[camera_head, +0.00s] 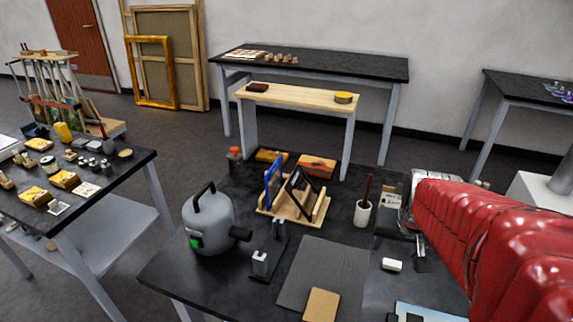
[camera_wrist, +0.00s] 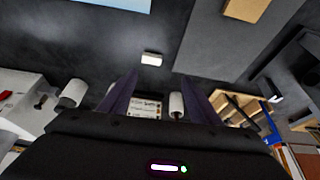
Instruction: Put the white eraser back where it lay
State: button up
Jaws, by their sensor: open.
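The white eraser (camera_head: 392,265) lies on the black table (camera_head: 215,277) right of the dark grey mat (camera_head: 325,270). In the wrist view the eraser (camera_wrist: 152,58) lies on the bare dark top, beyond my fingertips and apart from them. My gripper (camera_wrist: 160,80) is open, with nothing between its two dark fingers. In the head view my red-sleeved arm comes in from the right, and the gripper (camera_head: 402,248) hangs just behind the eraser. No mark showing an earlier resting place of the eraser can be made out.
A white cup with a brush (camera_head: 362,213) stands behind the mat, near my gripper. A wooden rack (camera_head: 290,215) holds upright panels. A tan block (camera_head: 321,304) lies on the mat, and a light-blue sheet (camera_head: 425,312) lies in front. A grey canister (camera_head: 208,222) stands at left.

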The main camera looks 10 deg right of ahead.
jog(key=s+a+r+n+y, duration=0.1)
jog(key=s+a+r+n, duration=0.2)
jog(key=a, duration=0.7)
jog(key=s+a+r+n+t+y, duration=0.1)
jog(key=s+a+r+n, duration=0.2)
jog(key=a, duration=0.7)
jog(key=shift+a+r+t, duration=0.3)
